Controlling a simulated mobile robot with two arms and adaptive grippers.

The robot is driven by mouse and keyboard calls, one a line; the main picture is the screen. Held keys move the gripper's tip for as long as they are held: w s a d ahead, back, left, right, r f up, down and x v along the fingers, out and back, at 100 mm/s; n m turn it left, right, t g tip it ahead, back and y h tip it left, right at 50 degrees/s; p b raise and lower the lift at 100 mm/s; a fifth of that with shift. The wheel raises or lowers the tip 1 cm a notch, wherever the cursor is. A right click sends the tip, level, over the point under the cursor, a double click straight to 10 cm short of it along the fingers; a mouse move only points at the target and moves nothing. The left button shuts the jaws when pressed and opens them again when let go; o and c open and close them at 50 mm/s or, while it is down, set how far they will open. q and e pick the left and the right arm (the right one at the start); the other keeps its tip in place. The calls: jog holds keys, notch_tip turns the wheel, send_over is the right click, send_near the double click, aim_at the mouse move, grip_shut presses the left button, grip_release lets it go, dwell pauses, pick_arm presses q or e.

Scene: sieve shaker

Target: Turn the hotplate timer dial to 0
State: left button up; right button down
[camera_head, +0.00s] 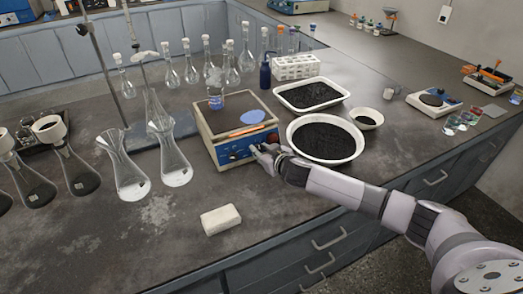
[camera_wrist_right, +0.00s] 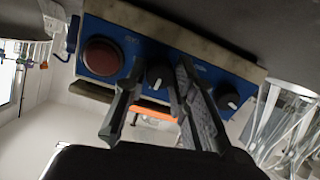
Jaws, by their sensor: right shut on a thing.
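The hotplate (camera_head: 214,123) stands on the dark bench, its blue front panel facing the bench's front edge. In the right wrist view its panel (camera_wrist_right: 128,47) appears upside down, with a large red round control (camera_wrist_right: 101,57), a black middle dial (camera_wrist_right: 158,76) and another black dial (camera_wrist_right: 228,98). My right gripper (camera_head: 259,150) is at the right part of the panel. Its fingers (camera_wrist_right: 160,72) are shut on the middle dial, one on each side. The panel lettering and the dial setting are too small to read. My left gripper is out of view.
A small bottle (camera_head: 216,103) and a blue disc (camera_head: 252,117) are on the hotplate. A white bowl of black grains (camera_head: 325,137) stands close to its right, near my right arm. Flasks (camera_head: 171,160) stand to its left. A white block (camera_head: 221,220) lies in front.

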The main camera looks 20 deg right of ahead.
jog(key=n+p, duration=0.3)
jog(key=n, duration=0.1)
jog(key=shift+r, duration=0.15)
jog(key=n+p, duration=0.2)
jog(key=n, duration=0.2)
jog(key=shift+n, duration=0.3)
jog(key=n+p, duration=0.2)
jog(key=n, duration=0.2)
jog(key=shift+h, duration=0.3)
jog(key=shift+a+n+p, duration=0.1)
jog(key=shift+n+p, duration=0.95)
jog(key=shift+n, duration=1.35)
jog(key=shift+f, duration=0.2)
jog(key=c, duration=1.3)
grip_release()
jog(key=shift+r, duration=0.1)
